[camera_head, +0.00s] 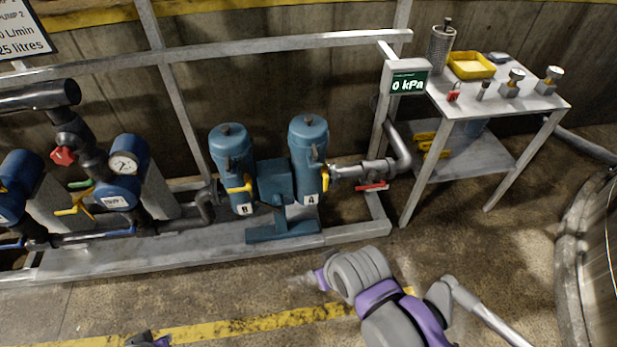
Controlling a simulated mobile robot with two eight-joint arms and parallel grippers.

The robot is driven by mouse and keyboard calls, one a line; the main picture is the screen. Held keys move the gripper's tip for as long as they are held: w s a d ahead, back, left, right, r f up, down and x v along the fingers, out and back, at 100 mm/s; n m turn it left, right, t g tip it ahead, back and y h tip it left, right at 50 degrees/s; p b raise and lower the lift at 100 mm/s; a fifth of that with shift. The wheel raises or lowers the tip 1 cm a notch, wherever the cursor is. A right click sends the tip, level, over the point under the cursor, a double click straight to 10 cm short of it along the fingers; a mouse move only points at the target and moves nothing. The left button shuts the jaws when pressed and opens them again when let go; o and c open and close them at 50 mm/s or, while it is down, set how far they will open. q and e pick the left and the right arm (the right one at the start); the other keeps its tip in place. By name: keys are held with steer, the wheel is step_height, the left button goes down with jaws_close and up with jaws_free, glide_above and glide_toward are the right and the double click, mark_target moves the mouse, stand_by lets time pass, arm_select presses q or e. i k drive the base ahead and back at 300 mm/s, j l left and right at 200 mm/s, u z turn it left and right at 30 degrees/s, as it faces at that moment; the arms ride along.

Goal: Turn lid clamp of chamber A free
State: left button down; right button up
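Chamber A (309,150) is the right one of two upright blue cylinders and carries a white "A" label. Its blue lid (308,127) has a small dark fitting (308,119) on top; I cannot tell for certain whether this is the clamp. A yellow handle (325,177) sits on the chamber's right side. My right gripper (300,281) is above the floor in front of the skid, below and apart from chamber A; its fingers are too indistinct to read. A small part of my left arm shows at the bottom edge; its fingers are not visible.
Chamber B (232,160) stands left of A, with a blue block between them. A display reading 0 kPa (408,84) and a pipe with a red handle (372,187) are right of A. A grey rail (260,45) runs behind. A metal table (540,101) holds small parts.

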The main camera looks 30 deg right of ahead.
mark_target(314, 152)
steer(key=i+l+z, duration=0.3)
steer(key=i, duration=0.15)
steer(key=i+z, duration=0.3)
steer(key=i, duration=0.15)
